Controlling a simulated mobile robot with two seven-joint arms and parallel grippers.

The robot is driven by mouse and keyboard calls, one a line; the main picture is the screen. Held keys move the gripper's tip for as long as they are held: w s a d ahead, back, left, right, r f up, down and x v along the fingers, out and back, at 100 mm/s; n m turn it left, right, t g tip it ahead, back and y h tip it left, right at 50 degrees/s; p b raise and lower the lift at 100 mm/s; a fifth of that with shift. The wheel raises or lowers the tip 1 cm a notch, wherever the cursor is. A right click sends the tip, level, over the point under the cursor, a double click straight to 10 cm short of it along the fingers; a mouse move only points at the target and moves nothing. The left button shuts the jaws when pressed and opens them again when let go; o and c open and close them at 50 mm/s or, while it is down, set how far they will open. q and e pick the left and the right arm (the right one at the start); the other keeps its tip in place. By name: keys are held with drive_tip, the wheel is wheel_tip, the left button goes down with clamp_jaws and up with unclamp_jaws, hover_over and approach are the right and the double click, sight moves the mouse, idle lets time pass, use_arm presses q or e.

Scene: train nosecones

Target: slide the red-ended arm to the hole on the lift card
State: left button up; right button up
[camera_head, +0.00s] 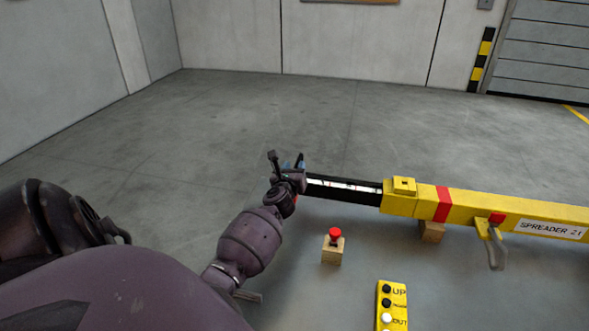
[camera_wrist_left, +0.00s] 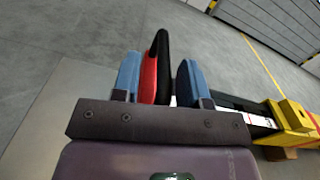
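The sliding arm (camera_head: 345,189) is a black bar with a white marked strip, reaching left out of a yellow beam (camera_head: 462,204). My left gripper (camera_head: 287,164) is at its free end. In the left wrist view, the red end (camera_wrist_left: 149,79), with a black edge, stands between the two blue finger pads. It is close against the left pad, and a narrow gap shows towards the right pad, so the fingers look open around it. The white strip (camera_wrist_left: 256,121) shows right of the fingers. I see no lift card and cannot read marks on the strip. My right gripper is out of view.
A red button on a wooden block (camera_head: 333,252) and a yellow button panel (camera_head: 393,305) stand in front of the beam. A grey-handled lever (camera_head: 495,248) hangs from the beam beside the SPREADER 21 label (camera_head: 549,229). The floor behind is clear.

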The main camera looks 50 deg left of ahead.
use_arm(q)
drive_tip(key=shift+d, duration=0.1)
drive_tip(key=shift+s+d, duration=0.1)
drive_tip(key=shift+s, duration=0.1)
drive_tip(key=p+v, duration=0.1)
drive_tip(key=v, duration=0.9)
drive_tip(key=shift+s, duration=0.15)
idle(0.3)
